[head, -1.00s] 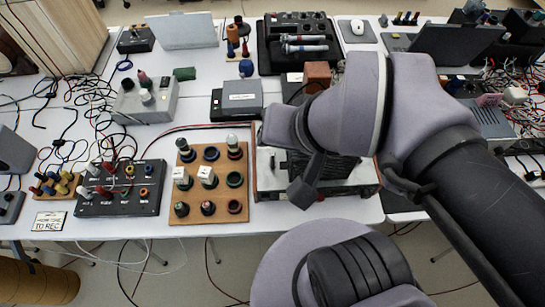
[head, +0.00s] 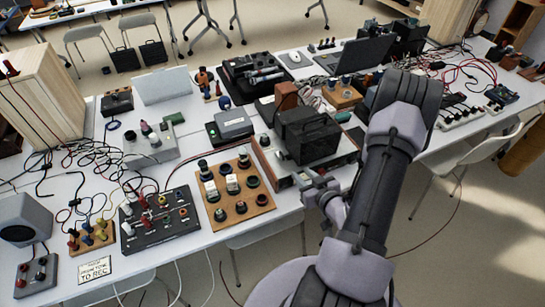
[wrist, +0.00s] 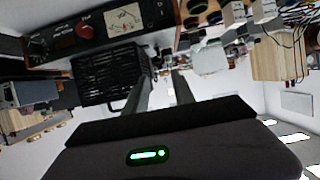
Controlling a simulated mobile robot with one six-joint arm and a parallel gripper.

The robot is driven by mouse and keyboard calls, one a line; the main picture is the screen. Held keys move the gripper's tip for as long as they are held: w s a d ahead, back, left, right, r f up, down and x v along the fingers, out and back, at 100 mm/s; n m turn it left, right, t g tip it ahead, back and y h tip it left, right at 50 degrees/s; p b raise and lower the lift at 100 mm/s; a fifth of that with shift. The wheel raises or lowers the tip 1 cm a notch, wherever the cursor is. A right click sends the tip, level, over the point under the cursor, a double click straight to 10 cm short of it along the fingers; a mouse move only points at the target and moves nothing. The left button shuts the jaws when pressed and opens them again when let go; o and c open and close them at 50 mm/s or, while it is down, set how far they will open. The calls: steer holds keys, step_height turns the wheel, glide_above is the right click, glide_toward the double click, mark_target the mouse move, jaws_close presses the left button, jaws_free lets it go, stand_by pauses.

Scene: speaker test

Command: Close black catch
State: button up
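A black box (head: 308,135) with a handle on top stands on a wood-sided instrument (head: 277,167) at the table's front edge. In the wrist view, the box shows as a black slatted block (wrist: 112,75) left of my fingers, below the instrument's meter panel (wrist: 95,25). I cannot make out a separate black catch in either view. My gripper (head: 308,180) is in front of the instrument, near its front panel. In the wrist view, my two gripper fingers (wrist: 163,82) are apart with nothing visible between them.
A grey box (head: 230,124) sits behind. Loose cables cover the table's left side. A white chair (head: 470,155) stands at right.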

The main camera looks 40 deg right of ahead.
mark_target(282, 154)
steer(key=b+x, duration=0.3)
steer(key=x, duration=1.4)
steer(key=shift+w+d, duration=0.15)
steer(key=shift+w, duration=0.15)
jaws_close()
